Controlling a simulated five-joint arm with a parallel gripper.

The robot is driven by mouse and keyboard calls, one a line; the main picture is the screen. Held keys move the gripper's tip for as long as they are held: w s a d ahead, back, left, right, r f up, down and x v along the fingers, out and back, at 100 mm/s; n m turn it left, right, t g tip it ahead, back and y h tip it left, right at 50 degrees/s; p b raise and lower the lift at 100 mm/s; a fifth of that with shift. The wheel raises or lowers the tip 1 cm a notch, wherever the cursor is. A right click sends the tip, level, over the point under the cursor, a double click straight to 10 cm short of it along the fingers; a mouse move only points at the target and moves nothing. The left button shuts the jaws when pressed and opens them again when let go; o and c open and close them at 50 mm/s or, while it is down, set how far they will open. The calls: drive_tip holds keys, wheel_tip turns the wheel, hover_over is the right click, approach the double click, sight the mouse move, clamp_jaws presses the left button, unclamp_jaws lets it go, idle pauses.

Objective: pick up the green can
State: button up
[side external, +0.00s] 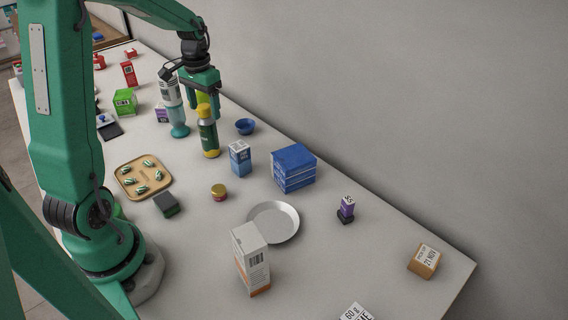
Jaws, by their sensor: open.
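A green can (209,139) with a yellow cap and a yellow band at its base stands upright on the counter, towards the back. My gripper (204,112) points down over it, open, with its green fingers around the can's top. The near side of the can shows; its far side is hidden. I cannot tell whether either finger touches it.
A teal-based bottle (178,117) stands close on the left, and a blue bowl (245,126) on the right. A blue-and-white carton (240,158) and a blue box stack (294,168) stand in front. A wooden tray (122,170) lies nearer my base.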

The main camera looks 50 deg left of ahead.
sight(206, 118)
drive_tip(key=shift+a+f, duration=0.1)
drive_tip(key=shift+f, duration=2.3)
clamp_jaws()
drive_tip(key=shift+r, duration=0.1)
drive_tip(key=shift+r, duration=4.95)
